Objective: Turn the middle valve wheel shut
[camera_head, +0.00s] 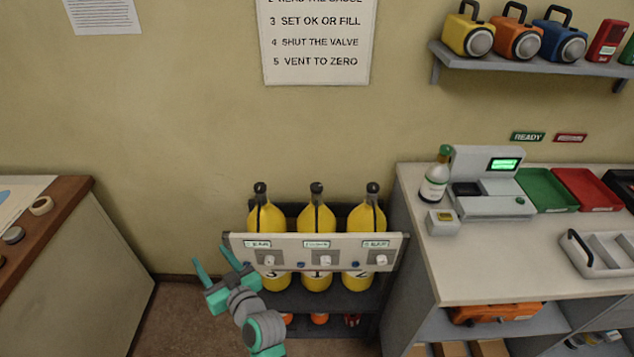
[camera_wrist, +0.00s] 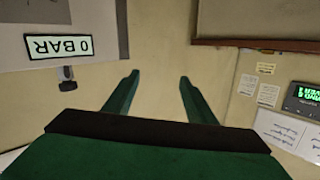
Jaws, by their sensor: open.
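The middle valve wheel (camera_head: 325,259) is a small pale knob on the front of a light panel (camera_head: 290,243), below the middle label. Similar knobs sit to its left (camera_head: 268,260) and right (camera_head: 381,260). Three yellow cylinders (camera_head: 317,218) with black tops stand behind the panel. My gripper (camera_head: 213,260) is open and empty, at the panel's left end, apart from the middle wheel. In the wrist view the open fingers (camera_wrist: 159,78) have nothing between them. An upside-down "0 BAR" label (camera_wrist: 58,46) shows at the left there; the middle wheel cannot be made out.
A counter (camera_head: 480,265) with a console and trays stands right of the cylinder rack. A wooden-topped desk (camera_head: 65,210) is at the left. Bare floor (camera_head: 180,315) lies between desk and rack. A shelf (camera_head: 530,66) holds several coloured devices above.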

